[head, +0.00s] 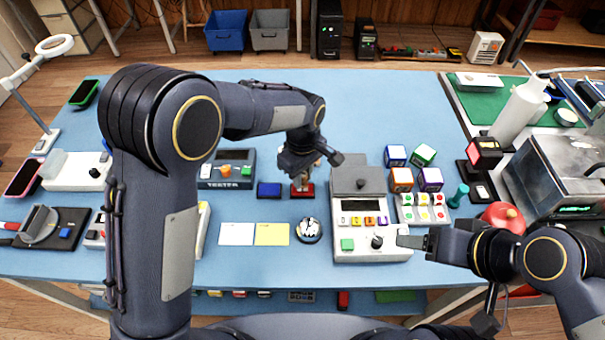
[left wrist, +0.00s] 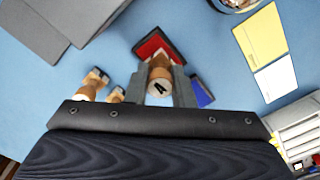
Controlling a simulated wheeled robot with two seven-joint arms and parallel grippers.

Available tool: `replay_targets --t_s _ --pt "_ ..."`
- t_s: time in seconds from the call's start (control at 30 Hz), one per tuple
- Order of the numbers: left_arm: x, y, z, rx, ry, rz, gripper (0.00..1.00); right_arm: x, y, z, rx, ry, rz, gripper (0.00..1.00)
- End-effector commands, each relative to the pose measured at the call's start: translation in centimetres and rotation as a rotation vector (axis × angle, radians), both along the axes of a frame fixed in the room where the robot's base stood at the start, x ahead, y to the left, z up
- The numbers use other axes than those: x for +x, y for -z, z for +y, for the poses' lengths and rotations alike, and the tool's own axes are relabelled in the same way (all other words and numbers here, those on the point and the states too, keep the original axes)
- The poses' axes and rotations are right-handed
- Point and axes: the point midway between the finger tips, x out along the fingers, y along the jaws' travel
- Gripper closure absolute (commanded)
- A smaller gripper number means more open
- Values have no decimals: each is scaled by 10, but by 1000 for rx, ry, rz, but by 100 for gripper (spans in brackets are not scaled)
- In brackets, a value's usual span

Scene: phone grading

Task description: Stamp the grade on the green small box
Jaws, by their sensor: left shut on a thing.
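The green small box (head: 423,155) sits at the back right of a group of coloured boxes on the blue table. My left gripper (head: 300,172) is shut on a wooden stamp (left wrist: 160,88) marked "A" on its top. The stamp stands over the red ink pad (head: 303,191), which also shows in the left wrist view (left wrist: 152,46); I cannot tell whether it touches the pad. My right gripper (head: 412,241) is by the front right of the white device, with its finger gap unclear.
A blue pad (head: 268,190) lies left of the red one. The white device (head: 372,249) stands between the pads and the boxes. Other wooden stamps (left wrist: 95,84) are beside the gripper. White (head: 236,235) and yellow (head: 272,235) cards lie in front. The table's back middle is clear.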

Motion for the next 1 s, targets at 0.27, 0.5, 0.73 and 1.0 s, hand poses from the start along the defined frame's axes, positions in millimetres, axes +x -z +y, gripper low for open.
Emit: replay_targets --t_s 0.27,0.5,0.73,1.0 --pt "0 4 0 0 0 0 93 0 3 0 0 0 0 33" --pt "0 7 0 1 0 1 93 0 5 0 0 0 0 33" --pt "0 8 0 0 0 0 93 0 5 0 0 0 0 33" --pt "0 9 0 1 0 1 93 0 5 0 0 0 0 33"
